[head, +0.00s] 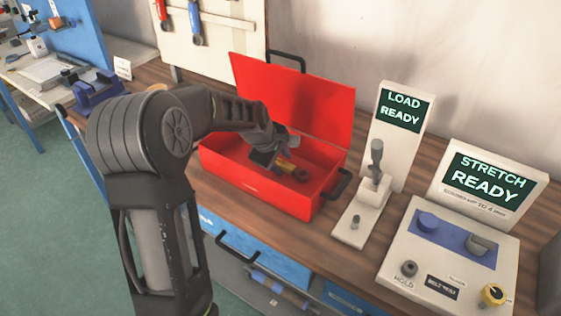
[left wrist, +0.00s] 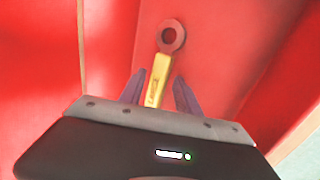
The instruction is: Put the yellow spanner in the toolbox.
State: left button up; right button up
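The yellow spanner (head: 290,168) is inside the open red toolbox (head: 254,188), with its dark reddish ring end pointing right in the head view. In the left wrist view the spanner (left wrist: 158,80) runs up from between my fingers, its ring end farthest from me. My left gripper (head: 270,158) reaches down into the toolbox. Its two fingers (left wrist: 159,92) stand on either side of the handle, with narrow gaps showing, so it looks open around the spanner. Whether the spanner rests on the toolbox floor is hard to tell. My right gripper is not in view.
The toolbox lid (head: 300,100) stands raised at the back. A lever device (head: 370,195) with a LOAD READY sign and a STRETCH READY console (head: 450,250) stand to the right. A tool board (head: 210,40) is behind. A blue vise-like tool (head: 97,90) lies left.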

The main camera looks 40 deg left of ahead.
pick_arm(q)
jog(key=shift+o, duration=0.4)
jog(key=shift+s+f, duration=0.2)
jog(key=v, duration=0.8)
jog(key=shift+w, duration=0.2)
jog(key=shift+r, duration=0.15)
dwell(0.3)
